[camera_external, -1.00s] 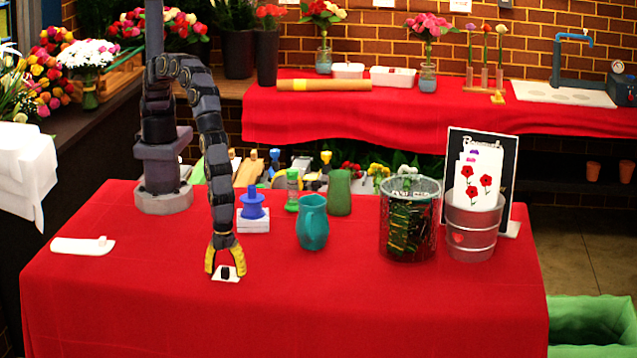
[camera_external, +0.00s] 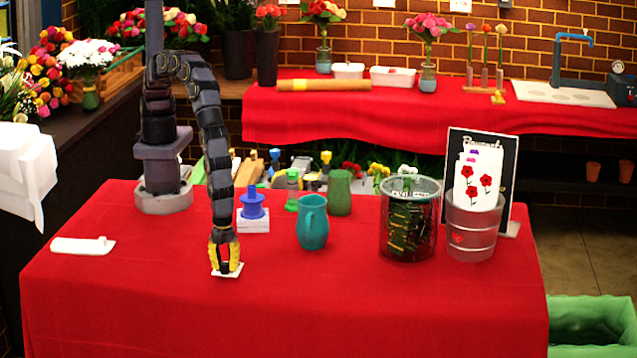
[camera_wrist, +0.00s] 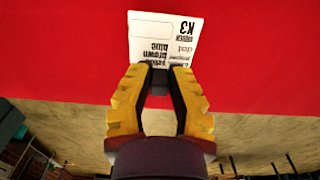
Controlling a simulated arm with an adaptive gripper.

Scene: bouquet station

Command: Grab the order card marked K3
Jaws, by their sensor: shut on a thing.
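The white order card (camera_wrist: 163,38) shows in the wrist view with "K3" printed upside down near its top right and several dark words below. In the external view the card (camera_external: 236,272) is a small white piece at the front left of the red table, under my gripper (camera_external: 225,268). My gripper (camera_wrist: 159,82) is shut on a small dark block (camera_wrist: 159,90) at the card's near edge. The fingers cover most of this block in the external view. The card looks flat at table level; I cannot tell whether it touches the cloth.
A white flat piece (camera_external: 80,246) lies left. The table front is clear.

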